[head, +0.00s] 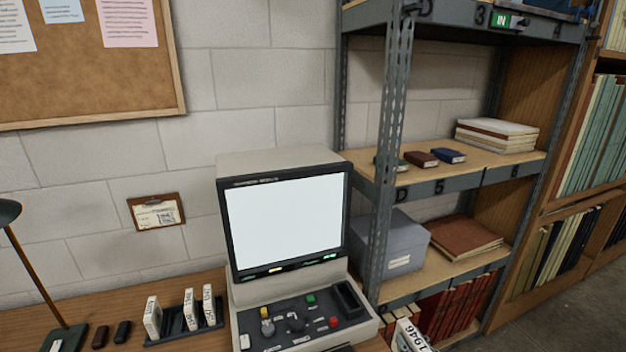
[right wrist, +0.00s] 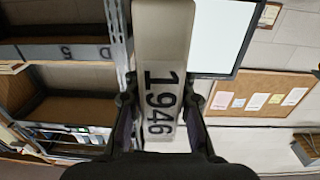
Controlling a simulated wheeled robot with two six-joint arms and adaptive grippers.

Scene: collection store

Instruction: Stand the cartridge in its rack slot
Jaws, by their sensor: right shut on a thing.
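The white cartridge (head: 411,338) marked 1946 shows at the bottom edge of the head view, right of the reader. In the right wrist view the cartridge (right wrist: 163,40) stretches away between the fingers of my right gripper (right wrist: 158,104), which is shut on it. The dark rack (head: 180,335) stands on the desk left of the reader, well apart from the held cartridge. Several white cartridges stand upright in it, with a gap between the left one (head: 153,318) and the middle one (head: 190,310). My left gripper is not in view.
The reader (head: 290,240), with its lit screen and control panel, stands between rack and held cartridge. A grey metal shelf (head: 392,150) rises on the right. Small dark objects (head: 122,331) and a lamp (head: 30,270) are left of the rack.

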